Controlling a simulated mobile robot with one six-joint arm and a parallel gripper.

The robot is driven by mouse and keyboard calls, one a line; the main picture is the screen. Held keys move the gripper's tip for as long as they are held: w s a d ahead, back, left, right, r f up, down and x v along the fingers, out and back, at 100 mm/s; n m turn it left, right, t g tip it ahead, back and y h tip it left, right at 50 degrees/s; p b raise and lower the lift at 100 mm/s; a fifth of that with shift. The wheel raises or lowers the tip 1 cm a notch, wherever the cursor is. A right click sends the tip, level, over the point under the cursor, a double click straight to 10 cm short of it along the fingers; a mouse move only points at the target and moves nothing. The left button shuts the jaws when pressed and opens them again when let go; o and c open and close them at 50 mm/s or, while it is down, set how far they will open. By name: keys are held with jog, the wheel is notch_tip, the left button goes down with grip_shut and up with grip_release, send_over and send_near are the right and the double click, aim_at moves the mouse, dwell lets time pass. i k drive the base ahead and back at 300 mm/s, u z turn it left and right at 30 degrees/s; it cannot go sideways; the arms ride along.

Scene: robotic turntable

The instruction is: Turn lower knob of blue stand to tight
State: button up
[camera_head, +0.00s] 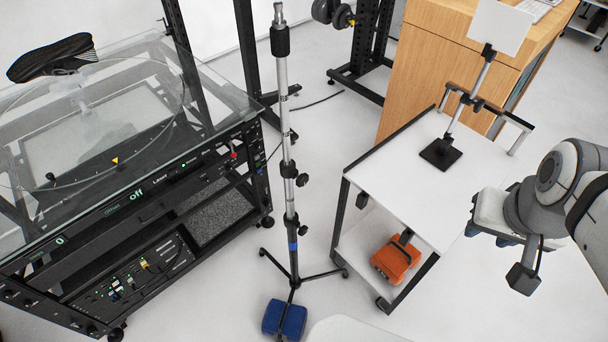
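The stand (291,200) is a tall silver and black pole on three black legs, upright on the floor in the middle of the view. It has a blue band (292,247) low on the pole and a blue weight bag (284,320) at its foot. Its lower black knob (302,230) sticks out to the right just above the band. A second knob (302,180) sits higher up. I cannot tell how tight either is. My gripper (486,238) is at the right, well apart from the stand. Its fingertips are unclear, so its opening cannot be told.
A white cart (372,170) stands between the stand and my arm, with a small panel stand (441,153) on top and an orange bag (396,259) below. A glass-topped turntable rack (142,202) with a shoe (52,57) is at left. Some floor is free around the stand.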

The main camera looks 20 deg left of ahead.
aim_at(303, 229)
jog(key=u, duration=2.3)
jog(key=k, duration=1.05)
jog(key=z, duration=0.65)
jog(key=i, duration=1)
jog(key=u, duration=0.1)
